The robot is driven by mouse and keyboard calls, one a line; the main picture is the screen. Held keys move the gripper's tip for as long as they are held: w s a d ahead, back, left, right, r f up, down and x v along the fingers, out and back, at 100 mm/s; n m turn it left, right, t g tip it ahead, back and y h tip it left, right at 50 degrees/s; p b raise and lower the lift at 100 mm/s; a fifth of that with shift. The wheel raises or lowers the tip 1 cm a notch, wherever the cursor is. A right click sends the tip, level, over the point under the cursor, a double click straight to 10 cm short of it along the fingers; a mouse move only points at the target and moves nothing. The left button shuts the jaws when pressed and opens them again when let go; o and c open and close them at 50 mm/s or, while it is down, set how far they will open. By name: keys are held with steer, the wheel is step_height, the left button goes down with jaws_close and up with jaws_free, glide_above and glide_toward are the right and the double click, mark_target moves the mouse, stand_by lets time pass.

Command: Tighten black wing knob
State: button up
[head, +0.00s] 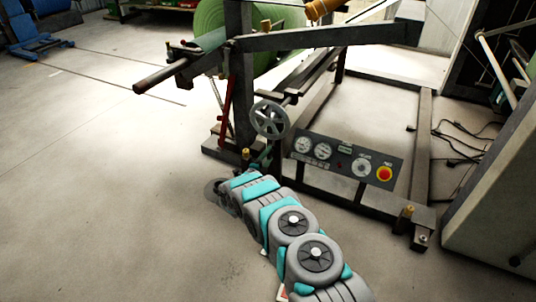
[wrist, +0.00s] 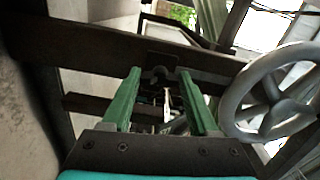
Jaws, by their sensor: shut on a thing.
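My gripper (wrist: 156,76) shows in the wrist view with two green fingers pointing at a dark steel crossbar (wrist: 100,48) of the machine frame. The black wing knob (wrist: 160,75) is a small dark shape between the fingertips, in front of the bar. The fingers are closed on it, though the contact itself is dim and hard to make out.
A grey handwheel (head: 270,119) is close to the right of my gripper, also in the wrist view (wrist: 232,105). A control panel (head: 345,160) with gauges and a red button stands right of my arm. A green roll (head: 240,25) hangs behind.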

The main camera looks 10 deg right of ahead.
steer(key=m+p, duration=0.3)
steer(key=shift+d+r+m, duration=0.15)
steer(key=shift+r+m, duration=0.1)
steer(key=shift+m, duration=0.15)
steer(key=m+p, duration=0.2)
steer(key=p, duration=0.1)
steer(key=shift+m, duration=0.4)
steer(key=m, duration=0.1)
steer(key=m+p, duration=0.1)
steer(key=shift+f+m, duration=0.25)
steer(key=shift+m, duration=0.05)
steer(key=m, duration=0.2)
steer(key=shift+f+m+b, duration=0.25)
steer(key=shift+m+b, duration=0.15)
steer(key=m+b, duration=0.4)
steer(key=shift+d+f+m, duration=0.1)
steer(key=shift+m, duration=0.2)
steer(key=m+b, duration=0.5)
steer(key=b, duration=0.2)
steer(key=shift+f, duration=0.1)
steer(key=m+b, duration=0.1)
steer(key=m, duration=0.1)
steer(key=m+b, duration=0.1)
steer(key=shift+r+m+b, duration=0.3)
steer(key=shift+m, duration=0.1)
steer(key=shift+r+m, duration=0.1)
steer(key=shift+m, duration=1.8)
